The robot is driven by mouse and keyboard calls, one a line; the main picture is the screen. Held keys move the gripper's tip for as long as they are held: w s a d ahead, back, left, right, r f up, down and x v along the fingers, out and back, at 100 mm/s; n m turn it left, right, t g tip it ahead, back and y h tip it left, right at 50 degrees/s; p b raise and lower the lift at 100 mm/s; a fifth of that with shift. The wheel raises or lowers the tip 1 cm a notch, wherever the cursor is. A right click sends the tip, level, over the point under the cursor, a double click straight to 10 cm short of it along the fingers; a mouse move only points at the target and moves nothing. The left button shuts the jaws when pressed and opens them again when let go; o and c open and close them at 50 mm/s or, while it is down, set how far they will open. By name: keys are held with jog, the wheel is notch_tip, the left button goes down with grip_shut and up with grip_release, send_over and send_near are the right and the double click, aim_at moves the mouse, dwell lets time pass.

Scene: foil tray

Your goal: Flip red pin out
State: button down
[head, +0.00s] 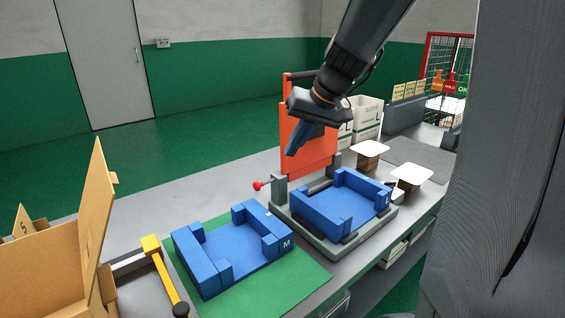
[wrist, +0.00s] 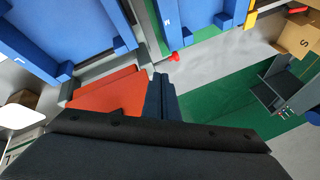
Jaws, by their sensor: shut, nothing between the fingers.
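The red pin (head: 258,185) sticks out to the left from the grey fixture (head: 348,250), near the foot of the upright orange plate (head: 305,135). The red pin also shows in the wrist view (wrist: 174,56), just beyond my fingertips. My gripper (head: 291,153) is shut and empty, in front of the orange plate, above and to the right of the pin in the head view. Its dark blue fingers also show in the wrist view (wrist: 160,78), apart from the pin. A blue tray (head: 325,210) sits in the fixture.
A second blue tray (head: 212,280) marked M lies on a green mat (head: 300,283) at the front. Two white-topped blocks (head: 370,149) stand right of the fixture.

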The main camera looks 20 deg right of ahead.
jog(key=p, duration=0.1)
send_near(262, 184)
notch_tip(262, 184, down, 3)
jog(key=w+d, duration=0.1)
jog(key=d, duration=0.1)
jog(key=a, duration=0.1)
jog(key=w+a+f+p, duration=0.1)
jog(key=shift+a+f, duration=0.25)
jog(key=shift+a, duration=0.15)
jog(key=shift+w+a+f, duration=0.15)
jog(key=shift+a+f, duration=0.15)
jog(key=shift+a, duration=0.1)
